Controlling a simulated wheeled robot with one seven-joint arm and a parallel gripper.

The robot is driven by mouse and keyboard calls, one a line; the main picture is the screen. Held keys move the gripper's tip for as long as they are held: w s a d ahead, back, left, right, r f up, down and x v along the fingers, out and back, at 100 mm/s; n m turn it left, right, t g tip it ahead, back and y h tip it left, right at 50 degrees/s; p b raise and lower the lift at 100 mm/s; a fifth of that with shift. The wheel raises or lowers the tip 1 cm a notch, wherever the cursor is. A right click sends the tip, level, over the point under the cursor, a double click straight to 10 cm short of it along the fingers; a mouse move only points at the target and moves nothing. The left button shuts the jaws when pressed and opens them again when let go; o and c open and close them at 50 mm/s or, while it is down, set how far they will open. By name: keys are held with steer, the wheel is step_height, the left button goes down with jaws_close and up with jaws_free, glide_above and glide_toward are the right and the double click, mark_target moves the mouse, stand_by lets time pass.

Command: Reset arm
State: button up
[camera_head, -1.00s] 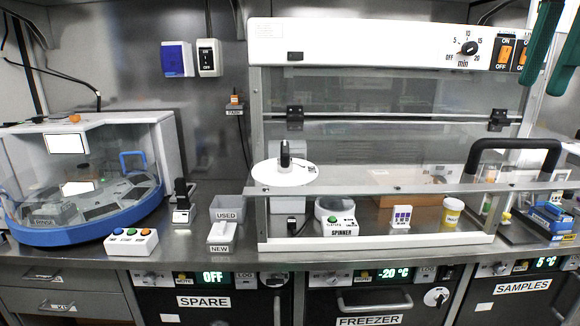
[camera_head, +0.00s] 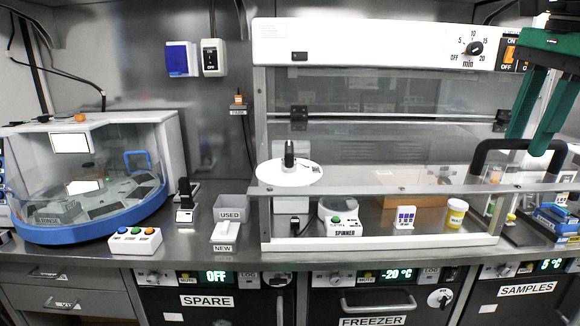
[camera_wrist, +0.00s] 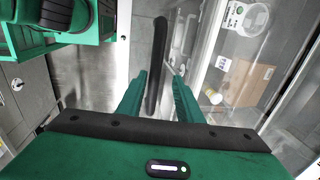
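My green gripper (camera_head: 540,112) is at the upper right of the head view, in front of the right end of the glass-fronted cabinet. Its two fingers point down and stand apart with nothing between them. In the wrist view my gripper (camera_wrist: 158,85) also shows with its fingers apart. A black handle (camera_wrist: 158,60) lies beyond the fingers in that view. I cannot tell how far it is from them.
The cabinet (camera_head: 380,42) with its clear sash and black handle (camera_head: 478,165) stands at centre right. Inside are a spinner (camera_head: 340,222) and a yellow-labelled jar (camera_head: 455,214). A blue-based rinse machine (camera_head: 95,229) is at the left. Labelled drawers (camera_head: 362,303) lie below the bench.

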mark_target(526, 149)
steer(key=shift+s+f, duration=0.15)
steer(key=shift+f, duration=1.5)
